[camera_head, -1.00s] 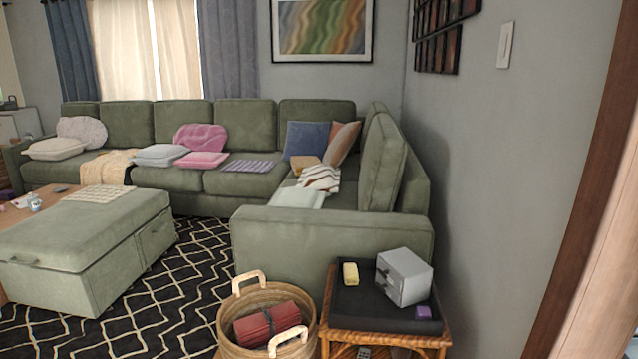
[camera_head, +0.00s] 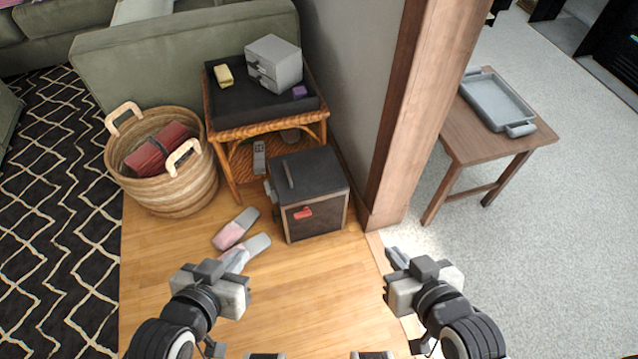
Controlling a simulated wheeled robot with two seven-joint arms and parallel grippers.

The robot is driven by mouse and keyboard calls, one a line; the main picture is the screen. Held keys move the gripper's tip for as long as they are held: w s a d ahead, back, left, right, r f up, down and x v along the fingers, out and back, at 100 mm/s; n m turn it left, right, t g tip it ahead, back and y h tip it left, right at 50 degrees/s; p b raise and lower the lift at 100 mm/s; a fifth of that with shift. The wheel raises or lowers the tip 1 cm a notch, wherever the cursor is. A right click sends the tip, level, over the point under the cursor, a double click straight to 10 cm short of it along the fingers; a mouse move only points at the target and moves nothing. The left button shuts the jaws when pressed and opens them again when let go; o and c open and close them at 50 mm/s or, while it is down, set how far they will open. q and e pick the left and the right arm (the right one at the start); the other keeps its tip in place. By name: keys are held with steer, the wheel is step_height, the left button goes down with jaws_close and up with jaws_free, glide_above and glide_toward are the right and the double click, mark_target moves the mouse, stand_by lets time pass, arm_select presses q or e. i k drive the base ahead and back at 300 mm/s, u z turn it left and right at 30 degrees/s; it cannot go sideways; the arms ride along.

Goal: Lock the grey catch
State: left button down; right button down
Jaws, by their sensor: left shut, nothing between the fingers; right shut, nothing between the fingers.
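A dark box (camera_head: 312,195) with a black lid stands on the wood floor beside the wicker side table. A red latch (camera_head: 303,213) is on its front face. A small grey fitting (camera_head: 269,188) shows at its left edge; it may be the grey catch, but it is too small to tell its state. My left gripper (camera_head: 236,262) is shut and empty, low and to the left in front of the box, near the slippers. My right gripper (camera_head: 397,258) is shut and empty, to the right in front of the box. Neither touches the box.
A wicker table (camera_head: 222,135) holds a black tray (camera_head: 235,105) with a grey drawer unit (camera_head: 273,62). A basket (camera_head: 170,195) stands left. Two slippers (camera_head: 235,228) lie on the floor. A wooden post (camera_head: 400,150) stands right of the box.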

mark_target(267, 185)
steer(key=z, duration=1.35)
steer(key=k, duration=0.85)
steer(key=u, duration=1.4)
steer(key=i, duration=0.5)
steer(key=z, duration=0.05)
steer(key=k, duration=0.5)
steer(key=u, duration=0.35)
steer(key=i, duration=0.65)
steer(key=z, duration=0.6)
steer(key=i, duration=1)
steer(key=u, duration=0.05)
